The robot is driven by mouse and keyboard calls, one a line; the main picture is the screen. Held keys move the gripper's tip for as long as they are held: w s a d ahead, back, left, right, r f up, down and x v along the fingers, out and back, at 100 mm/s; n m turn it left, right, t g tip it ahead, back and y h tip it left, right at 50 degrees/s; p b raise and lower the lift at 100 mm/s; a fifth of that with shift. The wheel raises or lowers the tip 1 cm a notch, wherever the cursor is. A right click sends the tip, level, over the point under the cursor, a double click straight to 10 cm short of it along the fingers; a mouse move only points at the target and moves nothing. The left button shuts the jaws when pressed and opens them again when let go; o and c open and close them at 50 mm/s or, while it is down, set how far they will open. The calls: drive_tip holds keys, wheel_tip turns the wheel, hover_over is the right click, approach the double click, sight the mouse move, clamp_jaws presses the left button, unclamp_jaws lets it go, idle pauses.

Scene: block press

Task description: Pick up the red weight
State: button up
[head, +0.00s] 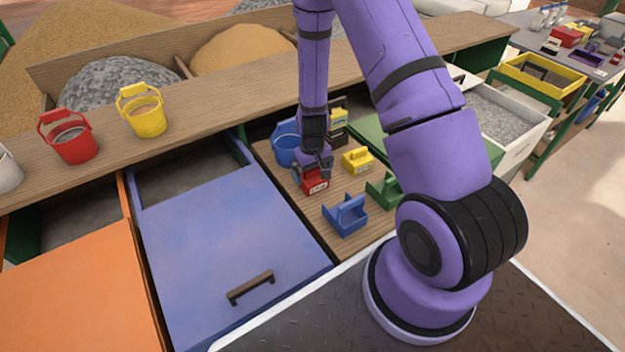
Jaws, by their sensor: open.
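The red weight (314,182) is a small red block with a pale label on its front. It sits on the wooden board (300,207) between the blue lid and the green panel. My gripper (316,170) points down right at the top of the red weight, with its fingers at the weight's upper part. The jaws are open. The fingers hide part of the weight's top, and I cannot tell whether they touch it.
A yellow weight (357,160) stands close on the right. A blue holder (346,216) and a green holder (383,190) are in front. Red (70,140) and yellow (143,112) buckets stand on the shelf. The blue lid (225,245) is clear.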

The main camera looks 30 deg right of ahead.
drive_tip(key=shift+f, duration=0.9)
drive_tip(key=c, duration=1.1)
drive_tip(key=shift+c, duration=0.2)
drive_tip(key=shift+r, duration=0.15)
